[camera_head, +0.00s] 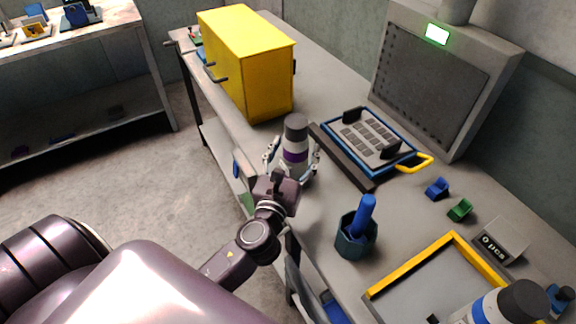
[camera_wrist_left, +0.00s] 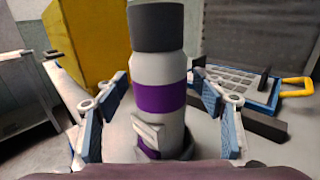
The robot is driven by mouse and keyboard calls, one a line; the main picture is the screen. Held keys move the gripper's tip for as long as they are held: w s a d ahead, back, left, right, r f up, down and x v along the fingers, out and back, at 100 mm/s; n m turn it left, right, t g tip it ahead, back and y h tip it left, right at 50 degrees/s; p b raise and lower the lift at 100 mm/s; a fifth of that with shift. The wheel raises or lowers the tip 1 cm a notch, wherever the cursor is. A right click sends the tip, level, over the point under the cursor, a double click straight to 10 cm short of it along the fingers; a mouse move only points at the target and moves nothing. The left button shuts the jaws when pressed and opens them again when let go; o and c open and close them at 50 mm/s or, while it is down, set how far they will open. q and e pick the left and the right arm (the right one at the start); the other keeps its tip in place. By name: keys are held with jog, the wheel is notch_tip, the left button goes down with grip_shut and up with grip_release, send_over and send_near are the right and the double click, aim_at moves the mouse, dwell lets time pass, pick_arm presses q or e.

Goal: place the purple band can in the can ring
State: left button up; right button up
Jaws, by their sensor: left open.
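The purple band can (camera_head: 296,140) stands upright on the bench, with a grey-white body and a dark cap. My left gripper (camera_head: 293,158) is open, with one finger on each side of the can. In the left wrist view the can (camera_wrist_left: 160,65) is close up between the blue-padded fingers of the gripper (camera_wrist_left: 161,97), with gaps at both sides. A pale bracket-like piece covers part of its lower front. A dark curved edge shows near the can's base; I cannot tell whether it is the can ring. My right gripper is out of view.
A yellow cabinet (camera_head: 262,75) stands behind the can. A blue-framed tray (camera_head: 404,163) and dark bar (camera_head: 341,158) lie to its right.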

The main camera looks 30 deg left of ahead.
pick_arm(q)
jog(key=b+v, duration=0.2)
jog(key=v, duration=0.9)
jog(key=shift+s+b, duration=0.15)
jog(key=shift+b, duration=0.2)
